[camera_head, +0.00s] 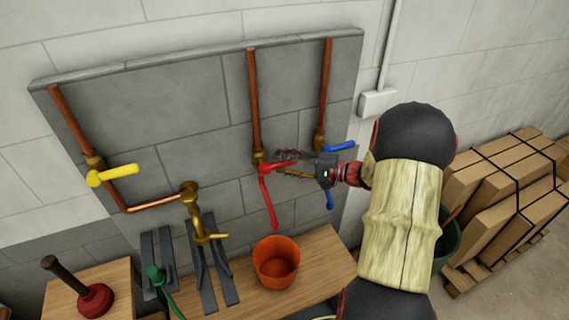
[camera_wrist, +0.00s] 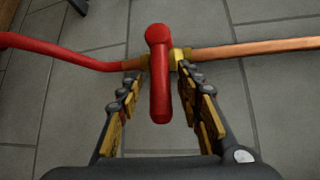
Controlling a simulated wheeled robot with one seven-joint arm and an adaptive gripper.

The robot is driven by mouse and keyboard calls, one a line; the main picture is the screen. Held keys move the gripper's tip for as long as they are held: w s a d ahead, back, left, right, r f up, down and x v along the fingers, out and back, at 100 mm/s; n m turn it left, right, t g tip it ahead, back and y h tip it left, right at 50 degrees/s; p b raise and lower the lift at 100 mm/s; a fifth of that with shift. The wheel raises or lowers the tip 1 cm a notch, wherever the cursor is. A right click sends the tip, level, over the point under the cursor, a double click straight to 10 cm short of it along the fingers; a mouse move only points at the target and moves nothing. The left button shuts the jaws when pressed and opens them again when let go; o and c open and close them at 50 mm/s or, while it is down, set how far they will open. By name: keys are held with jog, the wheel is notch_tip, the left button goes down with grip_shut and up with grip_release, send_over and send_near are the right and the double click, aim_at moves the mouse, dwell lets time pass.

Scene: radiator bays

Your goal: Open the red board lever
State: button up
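The red lever (camera_wrist: 159,88) sits on a brass valve (camera_wrist: 180,57) at the end of a copper pipe, with a red spout (camera_wrist: 75,55) running left from it in the wrist view. In the head view the red spout (camera_head: 269,200) hangs down the grey board below the middle pipe. My gripper (camera_wrist: 163,85) is open, with a finger on either side of the lever and visible gaps to both. In the head view my gripper (camera_head: 284,162) reaches the valve from the right and partly hides the lever.
A yellow lever (camera_head: 115,174) and a brass tap (camera_head: 196,210) are on the left. An orange bucket (camera_head: 276,262) stands on the wooden bench below. Strapped boxes (camera_head: 500,190) are at right.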

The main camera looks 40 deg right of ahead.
jog(key=c, duration=0.4)
grip_shut()
dwell(0.5)
